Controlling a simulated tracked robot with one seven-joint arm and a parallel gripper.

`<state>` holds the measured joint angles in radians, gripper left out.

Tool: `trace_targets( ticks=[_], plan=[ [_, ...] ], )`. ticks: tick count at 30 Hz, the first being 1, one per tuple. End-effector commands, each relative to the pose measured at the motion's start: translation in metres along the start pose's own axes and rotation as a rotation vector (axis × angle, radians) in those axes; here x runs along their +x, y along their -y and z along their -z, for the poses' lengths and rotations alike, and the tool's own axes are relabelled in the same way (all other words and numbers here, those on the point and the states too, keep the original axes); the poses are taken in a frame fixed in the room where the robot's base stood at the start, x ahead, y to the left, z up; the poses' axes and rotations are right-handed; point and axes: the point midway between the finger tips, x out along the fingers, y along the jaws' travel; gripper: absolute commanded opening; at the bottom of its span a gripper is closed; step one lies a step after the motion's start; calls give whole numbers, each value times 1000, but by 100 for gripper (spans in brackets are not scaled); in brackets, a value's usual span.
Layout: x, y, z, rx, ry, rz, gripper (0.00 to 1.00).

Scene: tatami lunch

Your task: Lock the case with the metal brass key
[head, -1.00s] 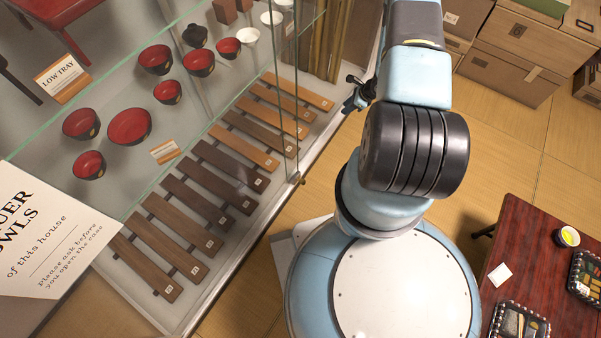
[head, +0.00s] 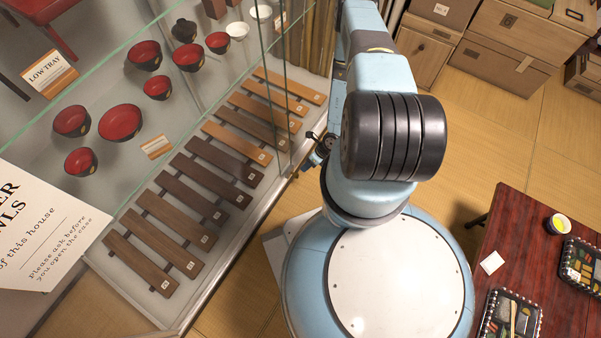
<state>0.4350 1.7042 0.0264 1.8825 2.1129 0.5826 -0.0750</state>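The case (head: 229,248) is a glass display case filling the left of the head view, with a pale metal base frame and clear panes. Its glass looks closed along the side facing me, though I cannot make out a lock. My gripper (head: 320,147) shows as a small dark shape beside the case's right side, partly behind my own arm. Its fingers are too small and hidden to tell open from shut. I cannot make out the brass key; it may be hidden at the gripper.
Inside the case are red-and-black bowls (head: 121,122), wooden slatted pieces (head: 205,184) and a label card (head: 52,75). A white sign (head: 45,235) is at the left. A dark red table (head: 500,225) with trays stands at right. Boxes (head: 490,60) stand behind. Tatami floor lies between.

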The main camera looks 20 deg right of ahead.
Motion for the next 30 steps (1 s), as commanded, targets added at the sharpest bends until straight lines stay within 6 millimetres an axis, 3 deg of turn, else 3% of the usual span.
trace_targets(
  ticks=[9, 15, 29, 30],
  plan=[
    [54, 0, 1, 1, 0, -1, 32],
    [76, 1, 0, 1, 0, 1, 32],
    [86, 1, 0, 0, 0, 1, 32],
    [86, 1, 0, 0, 0, 1, 28]
  ],
)
